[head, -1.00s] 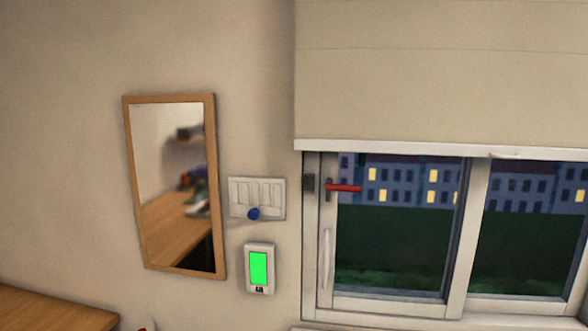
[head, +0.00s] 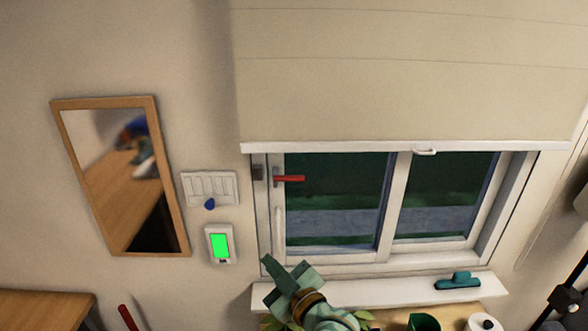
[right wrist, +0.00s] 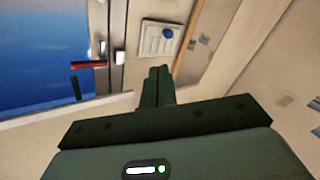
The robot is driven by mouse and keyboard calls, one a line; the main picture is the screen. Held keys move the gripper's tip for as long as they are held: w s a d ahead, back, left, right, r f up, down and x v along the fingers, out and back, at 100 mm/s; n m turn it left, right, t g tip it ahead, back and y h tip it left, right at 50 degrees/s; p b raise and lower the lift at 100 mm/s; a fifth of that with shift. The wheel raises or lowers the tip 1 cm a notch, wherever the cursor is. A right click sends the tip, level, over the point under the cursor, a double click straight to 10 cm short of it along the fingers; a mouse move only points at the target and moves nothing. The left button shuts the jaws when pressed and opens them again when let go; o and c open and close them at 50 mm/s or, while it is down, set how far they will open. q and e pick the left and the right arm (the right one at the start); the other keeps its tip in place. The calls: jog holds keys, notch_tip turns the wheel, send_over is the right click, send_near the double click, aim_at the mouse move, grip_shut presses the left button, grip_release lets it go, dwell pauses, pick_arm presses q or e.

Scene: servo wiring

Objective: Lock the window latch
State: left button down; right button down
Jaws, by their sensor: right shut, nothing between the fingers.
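The window latch is a red handle (head: 290,178) on the left side of the window frame (head: 270,215). It lies horizontal, pointing right from its dark mount. My left gripper is not in view.
A blind (head: 400,90) hangs above the window. Left are a mirror (head: 75,150), a switch panel (head: 209,186) with a blue knob (head: 210,204) and a green-screened device (head: 219,244). A green-handled tool (head: 458,282) lies on the sill (head: 400,292). A tape roll (head: 483,322) stands lower right.

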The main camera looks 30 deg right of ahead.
jog(key=w+d+r+m+t+h, duration=0.3)
jog(key=w+d+r+m+h, duration=0.2)
jog(key=d+r+m+h, duration=0.3)
jog(key=m+h, duration=0.4)
jog(key=h, duration=0.1)
jog(key=shift+w+d+r+m+t+h, duration=0.3)
jog(key=shift+w+r+m+h, duration=0.05)
jog(key=shift+w+m+h, duration=0.05)
